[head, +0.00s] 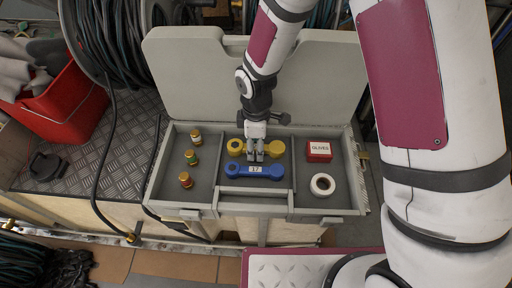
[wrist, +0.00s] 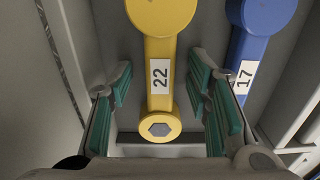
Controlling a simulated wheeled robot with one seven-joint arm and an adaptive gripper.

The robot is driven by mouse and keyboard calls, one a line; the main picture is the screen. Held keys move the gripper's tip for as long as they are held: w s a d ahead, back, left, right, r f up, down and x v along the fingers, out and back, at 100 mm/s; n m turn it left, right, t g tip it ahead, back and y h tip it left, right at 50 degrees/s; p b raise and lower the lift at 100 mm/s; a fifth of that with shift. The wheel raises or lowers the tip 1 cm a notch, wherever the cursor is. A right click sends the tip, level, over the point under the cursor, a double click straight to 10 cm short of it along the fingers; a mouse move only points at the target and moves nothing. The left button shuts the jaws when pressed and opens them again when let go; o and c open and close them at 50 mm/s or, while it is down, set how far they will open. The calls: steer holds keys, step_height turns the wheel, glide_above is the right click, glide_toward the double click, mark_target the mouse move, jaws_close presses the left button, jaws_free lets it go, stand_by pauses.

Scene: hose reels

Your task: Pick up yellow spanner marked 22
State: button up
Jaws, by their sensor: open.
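The yellow spanner (wrist: 158,105) carries a white label reading 22 and fills the middle of the wrist view. In the head view the yellow spanner (head: 275,149) lies in the middle compartment of a grey toolbox, partly hidden by my gripper. A blue spanner (wrist: 246,55) marked 17 lies beside it, and shows in the head view (head: 240,170) nearer the front. My gripper (wrist: 168,105) is open, with a green-padded finger on either side of the yellow spanner's handle. I see a gap between each finger and the handle. The right finger is beside the blue spanner.
The grey toolbox (head: 223,212) has its lid (head: 190,75) open behind. The right one holds a red box (head: 319,150) marked gloves and a white tape roll (head: 322,184). Dividers stand close around my gripper.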

jaws_close()
steer(key=shift+r, duration=0.1)
